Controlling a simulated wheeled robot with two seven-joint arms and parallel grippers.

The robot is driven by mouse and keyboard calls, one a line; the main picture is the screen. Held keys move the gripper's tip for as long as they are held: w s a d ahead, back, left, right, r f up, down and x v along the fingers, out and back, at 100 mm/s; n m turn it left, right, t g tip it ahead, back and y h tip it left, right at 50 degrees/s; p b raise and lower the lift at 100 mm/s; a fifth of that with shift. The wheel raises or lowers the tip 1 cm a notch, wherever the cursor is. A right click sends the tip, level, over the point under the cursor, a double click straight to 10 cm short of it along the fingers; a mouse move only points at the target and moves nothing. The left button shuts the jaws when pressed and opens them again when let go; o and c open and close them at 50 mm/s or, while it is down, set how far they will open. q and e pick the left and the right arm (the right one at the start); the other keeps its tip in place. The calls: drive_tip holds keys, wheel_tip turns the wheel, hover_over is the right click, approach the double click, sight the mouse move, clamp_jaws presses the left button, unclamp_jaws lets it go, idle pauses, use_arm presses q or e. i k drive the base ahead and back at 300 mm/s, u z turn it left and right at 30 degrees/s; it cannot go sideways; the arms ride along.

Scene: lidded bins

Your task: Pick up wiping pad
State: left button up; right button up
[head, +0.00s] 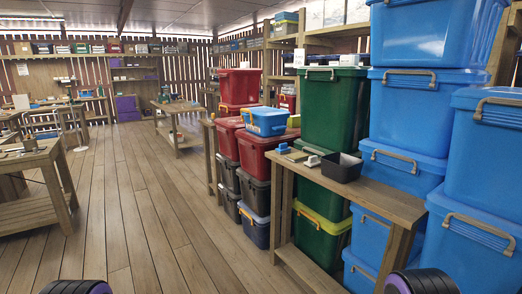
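Several small flat items lie on the narrow wooden table (372,192) at the right. One is a small white-and-green piece (312,160) that may be the wiping pad. Neither of my grippers is in view. Only dark, purple-ringed rounded parts of my arms show at the bottom edge, well short of the table items.
A black open box (343,169) stands on the same table. Tall stacks of blue bins (415,95), green bins (333,108) and red bins (240,86) crowd behind and beside it. The plank floor (140,215) is clear at the left. Another wooden table (40,158) stands far left.

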sight(283, 148)
drive_tip(key=u, duration=0.65)
drive_tip(key=i, duration=3.4)
drive_tip(key=z, duration=2.85)
